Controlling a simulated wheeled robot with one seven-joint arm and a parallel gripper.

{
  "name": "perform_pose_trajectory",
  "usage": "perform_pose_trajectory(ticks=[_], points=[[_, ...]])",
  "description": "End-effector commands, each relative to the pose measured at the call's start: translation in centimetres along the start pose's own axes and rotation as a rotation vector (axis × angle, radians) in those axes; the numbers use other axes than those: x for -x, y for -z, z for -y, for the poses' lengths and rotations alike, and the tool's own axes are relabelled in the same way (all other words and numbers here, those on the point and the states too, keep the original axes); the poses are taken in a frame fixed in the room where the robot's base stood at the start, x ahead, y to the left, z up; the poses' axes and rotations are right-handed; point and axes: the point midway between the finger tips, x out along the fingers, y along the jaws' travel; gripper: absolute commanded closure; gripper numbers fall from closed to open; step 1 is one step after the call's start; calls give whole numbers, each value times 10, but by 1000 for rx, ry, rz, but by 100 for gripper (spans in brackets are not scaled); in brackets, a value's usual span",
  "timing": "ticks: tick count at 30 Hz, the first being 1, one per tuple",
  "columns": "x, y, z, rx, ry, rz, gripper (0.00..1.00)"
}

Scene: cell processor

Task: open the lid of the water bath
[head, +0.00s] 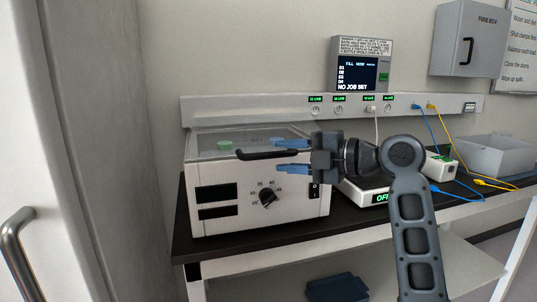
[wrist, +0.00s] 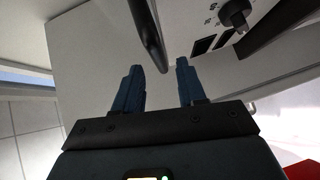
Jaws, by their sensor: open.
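The water bath (head: 260,214) is a white box with two dark displays and a black dial on its front, standing at the left end of the bench. Its clear lid (head: 205,150) lies flat and closed on top. A black bar handle (head: 262,155) sticks out at the lid's front edge; it also shows in the wrist view (wrist: 146,32). My gripper (head: 277,156) is open at the handle's right end, one blue finger above it and one below in the head view. In the wrist view the handle's end lies between the fingertips (wrist: 158,66). I cannot tell whether they touch.
A white device with a green "OFF" display (head: 362,193) stands right of the bath, partly behind my arm. A grey bin (head: 497,156) and blue and yellow cables lie further right. A wall screen (head: 361,70) and socket rail (head: 250,108) are behind. A tall white door (head: 40,120) is at left.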

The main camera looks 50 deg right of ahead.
Motion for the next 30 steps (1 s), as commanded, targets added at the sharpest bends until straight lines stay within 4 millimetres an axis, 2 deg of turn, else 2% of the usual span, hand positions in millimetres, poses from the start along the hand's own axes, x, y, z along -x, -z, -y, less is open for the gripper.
perform_pose_trajectory(ticks=[3,9,20,30], points=[[-19,1,-2,-2,2,-3,60],[-42,0,-1,-2,0,-1,60],[-49,0,0,-2,-1,1,60],[-48,0,0,-2,-1,1,90]])
